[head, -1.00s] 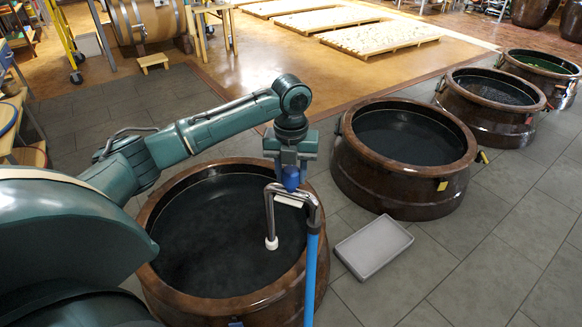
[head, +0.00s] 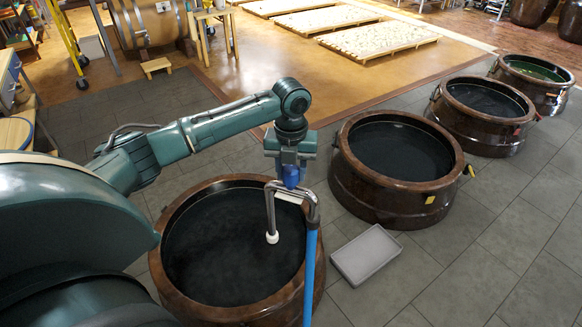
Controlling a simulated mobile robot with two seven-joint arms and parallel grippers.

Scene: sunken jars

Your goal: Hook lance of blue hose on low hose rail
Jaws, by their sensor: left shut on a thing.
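My left gripper (head: 291,176) points down and is shut on the lance (head: 269,212) at its blue grip. The lance is a bent chrome pipe with a white tip (head: 272,237). One leg hangs over the opening of the nearest jar (head: 167,262); I cannot tell whether the tip is touching the dark contents. The blue hose (head: 312,280) runs down from the other leg, in front of the jar's right rim. I cannot make out the low hose rail in this view. My right gripper is not in view.
A second brown jar (head: 345,185) stands to the right, with more jars behind it. A grey tray (head: 366,255) lies on the tiles between the two nearer jars. Pallets (head: 377,38) lie at the back. Tiled floor at the lower right is clear.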

